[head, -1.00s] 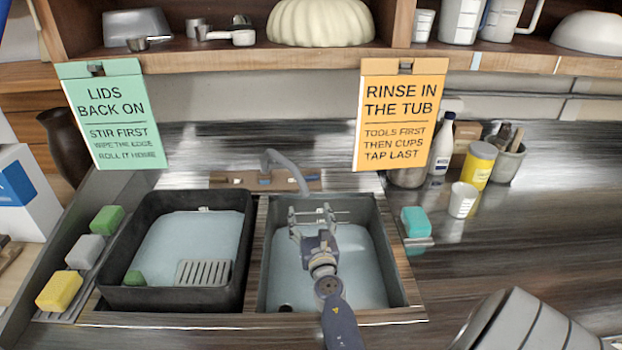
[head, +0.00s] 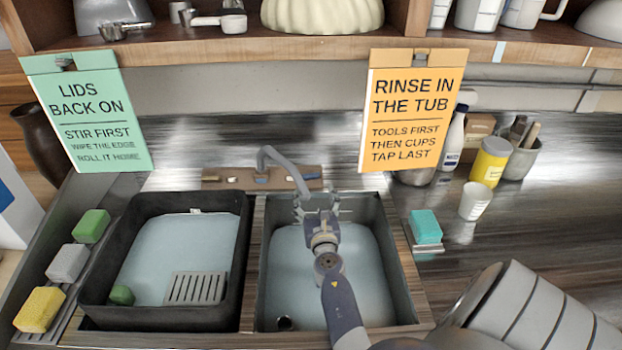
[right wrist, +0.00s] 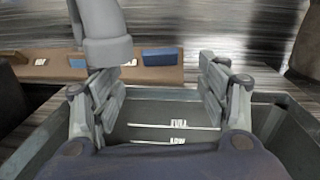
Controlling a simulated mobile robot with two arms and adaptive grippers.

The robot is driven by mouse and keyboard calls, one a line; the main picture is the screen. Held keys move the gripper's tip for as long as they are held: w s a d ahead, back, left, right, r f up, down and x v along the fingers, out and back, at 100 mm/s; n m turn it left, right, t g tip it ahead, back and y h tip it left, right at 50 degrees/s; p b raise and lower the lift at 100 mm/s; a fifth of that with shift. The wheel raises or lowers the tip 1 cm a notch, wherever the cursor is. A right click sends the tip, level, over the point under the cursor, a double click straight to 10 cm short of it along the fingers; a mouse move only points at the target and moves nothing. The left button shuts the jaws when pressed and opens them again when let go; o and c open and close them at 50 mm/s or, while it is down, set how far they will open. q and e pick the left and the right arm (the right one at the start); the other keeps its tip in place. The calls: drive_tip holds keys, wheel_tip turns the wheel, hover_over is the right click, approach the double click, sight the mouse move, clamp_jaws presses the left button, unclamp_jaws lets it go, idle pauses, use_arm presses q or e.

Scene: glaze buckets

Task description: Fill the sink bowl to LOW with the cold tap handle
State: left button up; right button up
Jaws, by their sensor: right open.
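The sink bowl (head: 390,225) is the grey right-hand basin. Its floor area is pale blue and a dark drain hole shows at front left; I cannot tell the water depth. In the right wrist view FULL and LOW lines mark its back wall (right wrist: 150,108). The grey spout (head: 285,165) arches over the bowl from a brown tap ledge (head: 225,180). My right gripper (head: 315,204) is open and empty at the bowl's back, under the spout and apart from the ledge. My left gripper is out of view.
A black tub (head: 92,275) stands left with a grey rack (head: 195,288) and a green piece inside. Sponges line its left side. A teal sponge (head: 425,225) and a white cup (head: 475,200) stand right. Two signs hang from the shelf (head: 330,52).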

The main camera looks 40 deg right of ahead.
sight(310, 177)
drive_tip(key=b+x, duration=0.1)
drive_tip(key=x, duration=0.7)
drive_tip(key=shift+w+d+f, duration=0.1)
drive_tip(key=shift+w+f, duration=0.05)
drive_tip(key=shift+w, duration=0.05)
drive_tip(key=c, duration=1.1)
